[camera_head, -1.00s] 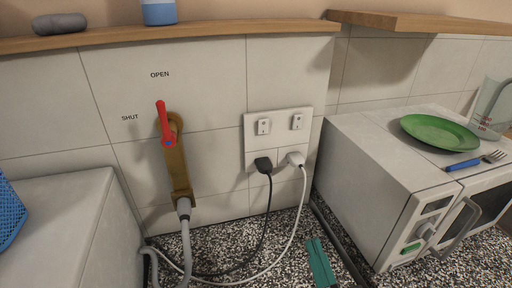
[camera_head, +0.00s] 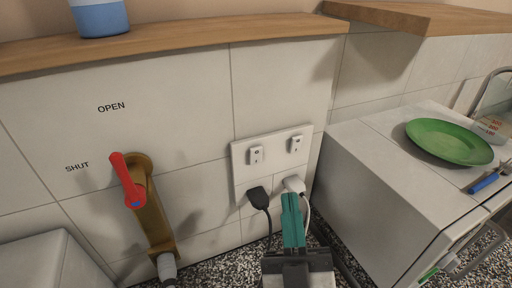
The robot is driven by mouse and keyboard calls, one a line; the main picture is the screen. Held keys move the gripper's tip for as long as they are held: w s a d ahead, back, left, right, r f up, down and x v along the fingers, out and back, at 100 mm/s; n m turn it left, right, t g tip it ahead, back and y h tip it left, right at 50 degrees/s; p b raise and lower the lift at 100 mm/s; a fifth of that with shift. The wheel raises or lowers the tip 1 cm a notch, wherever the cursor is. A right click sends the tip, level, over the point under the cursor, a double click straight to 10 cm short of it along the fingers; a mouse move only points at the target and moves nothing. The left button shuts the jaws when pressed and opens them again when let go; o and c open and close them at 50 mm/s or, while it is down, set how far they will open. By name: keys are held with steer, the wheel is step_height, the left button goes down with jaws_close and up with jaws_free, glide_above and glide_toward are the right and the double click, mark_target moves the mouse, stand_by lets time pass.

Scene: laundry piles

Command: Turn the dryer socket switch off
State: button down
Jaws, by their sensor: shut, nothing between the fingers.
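The white double socket plate (camera_head: 275,165) is on the tiled wall. It has two rocker switches, a left switch (camera_head: 257,155) and a right switch (camera_head: 296,145). A black plug (camera_head: 258,197) sits under the left switch and a white plug (camera_head: 294,184) under the right one. Which plug belongs to the dryer cannot be told. My gripper (camera_head: 291,200), with teal fingers, is shut and empty. It stands upright in front of the plate's lower right, below the right switch, and covers part of the white plug's cable.
A wooden shelf (camera_head: 180,50) with a blue-and-white container (camera_head: 100,17) runs above.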

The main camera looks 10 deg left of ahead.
steer(key=w+a+r, duration=0.1)
steer(key=w+a, duration=0.3)
steer(key=w, duration=0.3)
steer(key=shift+a+p, duration=0.3)
steer(key=shift+a, duration=0.05)
steer(key=shift+w+r, duration=0.1)
stand_by(1.8)
steer(key=shift+w+a, duration=0.25)
steer(key=shift+w+a+p, duration=0.15)
steer(key=shift+w+p, duration=0.1)
steer(key=shift+p, duration=0.1)
stand_by(0.6)
stand_by(0.3)
steer(key=shift+s+d, duration=0.4)
steer(key=shift+s, duration=0.2)
steer(key=shift+s+d+f+p, duration=0.15)
steer(key=shift+s+d, duration=0.3)
steer(key=shift+s, duration=0.25)
steer(key=shift+s+d+f+p, duration=0.1)
steer(key=shift+s+d+p, duration=0.1)
steer(key=shift+s+d, duration=0.4)
steer(key=shift+s+d+f+p, duration=0.15)
steer(key=shift+s+d, duration=0.2)
steer(key=shift+s, duration=0.4)
